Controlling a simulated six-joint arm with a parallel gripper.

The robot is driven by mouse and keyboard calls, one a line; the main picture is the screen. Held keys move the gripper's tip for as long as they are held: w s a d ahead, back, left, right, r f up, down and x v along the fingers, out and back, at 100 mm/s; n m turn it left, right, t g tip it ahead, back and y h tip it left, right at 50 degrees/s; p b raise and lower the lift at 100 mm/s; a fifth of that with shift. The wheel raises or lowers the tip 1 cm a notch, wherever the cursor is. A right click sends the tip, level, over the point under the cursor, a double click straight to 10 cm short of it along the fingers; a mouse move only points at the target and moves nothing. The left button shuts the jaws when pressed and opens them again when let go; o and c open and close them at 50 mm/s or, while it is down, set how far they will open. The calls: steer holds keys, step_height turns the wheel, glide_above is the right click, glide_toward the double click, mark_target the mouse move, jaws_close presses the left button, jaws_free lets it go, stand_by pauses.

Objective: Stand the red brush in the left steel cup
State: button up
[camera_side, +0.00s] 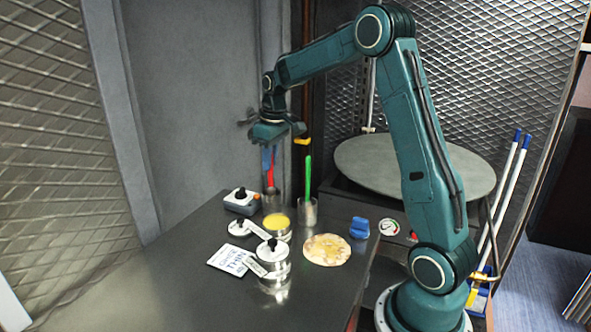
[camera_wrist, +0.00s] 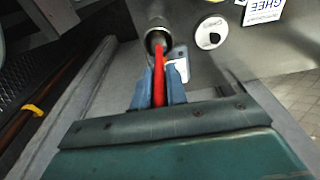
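My gripper (camera_side: 269,152) hangs above the left steel cup (camera_side: 273,203), pointing down. Its blue fingers are shut on the red brush (camera_side: 270,176), which is close to upright. In the wrist view the brush (camera_wrist: 159,82) runs between the fingers (camera_wrist: 158,95) toward the mouth of the cup (camera_wrist: 154,31). The brush's lower end is at the cup's mouth; how far inside it reaches I cannot tell. The right steel cup (camera_side: 308,213) holds a green brush (camera_side: 308,178) upright.
A grey box with a black knob (camera_side: 241,203) stands just left of the cups. In front are an open yellow-filled tin (camera_side: 277,222), a lidded tin (camera_side: 272,264), a loose lid (camera_side: 239,228), a card (camera_side: 230,260), flatbread (camera_side: 327,250) and a blue object (camera_side: 359,228). The front-left table is clear.

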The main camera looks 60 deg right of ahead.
steer(key=o, duration=0.4)
steer(key=shift+r, duration=0.1)
steer(key=r, duration=0.4)
steer(key=s+r, duration=0.1)
steer(key=r, duration=0.8)
steer(key=shift+s+r, duration=0.3)
stand_by(0.4)
